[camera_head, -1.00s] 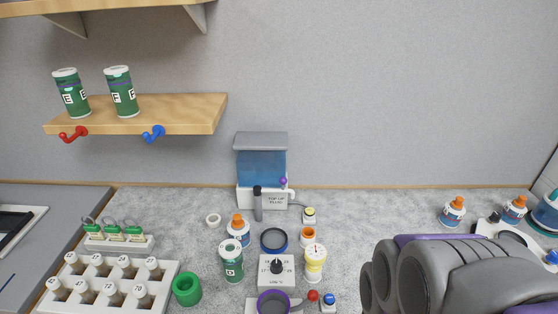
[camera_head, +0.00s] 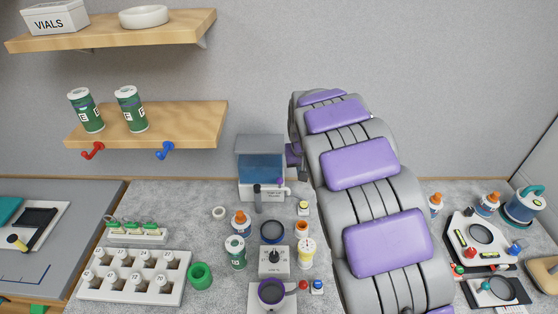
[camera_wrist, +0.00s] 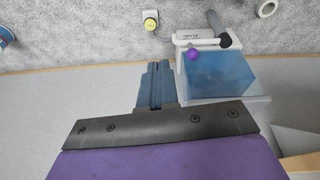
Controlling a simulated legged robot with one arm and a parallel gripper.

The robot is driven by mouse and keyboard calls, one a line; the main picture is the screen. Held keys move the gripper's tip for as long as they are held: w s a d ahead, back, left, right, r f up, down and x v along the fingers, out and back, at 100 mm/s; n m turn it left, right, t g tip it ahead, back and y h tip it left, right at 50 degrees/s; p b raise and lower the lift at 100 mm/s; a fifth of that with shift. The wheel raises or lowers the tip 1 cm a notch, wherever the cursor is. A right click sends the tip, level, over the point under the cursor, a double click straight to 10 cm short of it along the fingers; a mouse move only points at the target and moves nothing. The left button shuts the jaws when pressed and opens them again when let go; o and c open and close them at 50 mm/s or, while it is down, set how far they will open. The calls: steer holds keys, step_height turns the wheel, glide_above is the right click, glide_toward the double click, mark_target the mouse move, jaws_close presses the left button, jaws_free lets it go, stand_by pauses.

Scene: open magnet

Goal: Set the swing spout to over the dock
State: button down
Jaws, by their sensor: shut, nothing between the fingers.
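The dispenser (camera_head: 260,160) has a clear tank of blue liquid and stands against the back wall. The white swing spout (camera_head: 287,191) is at its front right, with a purple knob (camera_head: 280,181). In the wrist view, the picture is turned over: the tank (camera_wrist: 222,75), the spout (camera_wrist: 205,42) and the purple knob (camera_wrist: 193,54) show right of my fingers. My gripper (camera_wrist: 155,75) is shut and empty, beside the tank and apart from the knob. In the head view my arm hides the fingertips. I cannot tell which thing is the dock.
A dark upright cylinder (camera_head: 257,198) stands before the dispenser. A yellow-topped piece (camera_head: 304,208) on a cable sits to its right. Bottles, a dark ring (camera_head: 272,232), a dial box (camera_head: 274,262) and a vial rack (camera_head: 135,275) crowd the bench. A wooden shelf (camera_head: 190,125) is up left.

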steer(key=w+a+f+p, duration=0.1)
steer(key=w+a+p, duration=0.1)
steer(key=w+a, duration=0.4)
steer(key=shift+w+a+n+t+y+p, duration=0.35)
steer(key=shift+n+t+y, duration=0.05)
steer(key=shift+d, duration=0.25)
steer(key=shift+d+f, duration=0.1)
steer(key=x, duration=1)
